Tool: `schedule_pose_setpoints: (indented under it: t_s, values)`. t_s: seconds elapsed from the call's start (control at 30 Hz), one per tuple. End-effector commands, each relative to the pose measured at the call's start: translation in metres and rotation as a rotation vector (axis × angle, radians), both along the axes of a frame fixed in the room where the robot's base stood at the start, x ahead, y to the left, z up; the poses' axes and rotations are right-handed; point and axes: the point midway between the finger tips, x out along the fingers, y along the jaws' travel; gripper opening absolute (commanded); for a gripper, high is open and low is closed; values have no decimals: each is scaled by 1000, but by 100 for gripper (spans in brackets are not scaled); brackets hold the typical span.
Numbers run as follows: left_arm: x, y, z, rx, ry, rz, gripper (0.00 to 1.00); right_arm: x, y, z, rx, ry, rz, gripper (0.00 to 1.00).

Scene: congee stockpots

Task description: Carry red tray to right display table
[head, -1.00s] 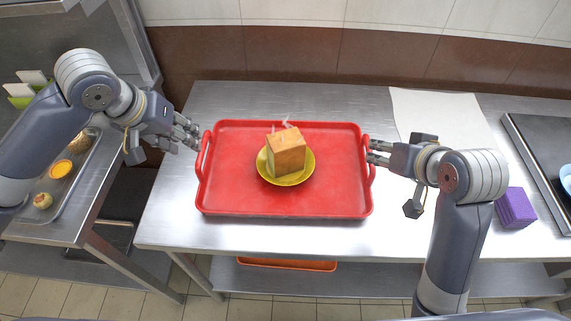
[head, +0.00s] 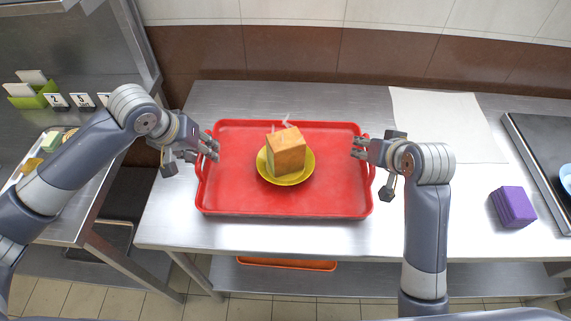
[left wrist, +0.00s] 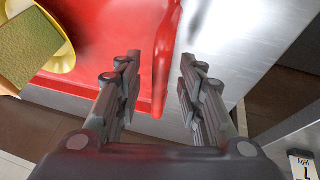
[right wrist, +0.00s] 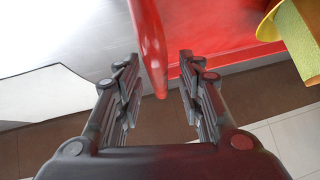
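The red tray (head: 235,185) lies on the steel table, with a yellow plate (head: 290,179) and a brown-and-green block (head: 288,152) on it. My left gripper (head: 214,150) is open at the tray's left handle. In the left wrist view its fingers (left wrist: 160,85) stand apart, with the red handle (left wrist: 168,50) between them. My right gripper (head: 356,148) is open at the right handle. In the right wrist view its fingers (right wrist: 158,85) stand on either side of the red handle (right wrist: 150,50). Neither gripper is visibly closed on a handle.
A purple block (head: 513,207) and a pale sheet (head: 440,120) lie on the steel table (head: 330,235) right of the tray. A dark-topped unit (head: 540,150) stands at the far right. A side counter with green holder (head: 35,98) and number cards is at left.

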Motion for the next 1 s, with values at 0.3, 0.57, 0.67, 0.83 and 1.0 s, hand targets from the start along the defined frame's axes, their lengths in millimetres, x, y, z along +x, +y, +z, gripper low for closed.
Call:
schedule_pose_setpoints:
  t_s: [0.3, 0.57, 0.67, 0.83, 1.0]
  values:
    - [0, 0, 0, 0, -1, 0, 0, 0, 0, 0, 0, 0, 0, 0]
    - [1, 0, 3, -1, -3, 0, 0, 0, 0, 3, 0, -3, -1, 0]
    - [1, 0, 5, -1, -4, 0, 0, 0, 0, 5, 0, -3, -1, 0]
    - [1, 0, 15, -1, -4, 0, 0, 0, 0, 15, 0, -3, -1, 0]
    - [1, 0, 29, 0, -4, 1, 0, 0, 0, 29, 0, -3, -1, 0]
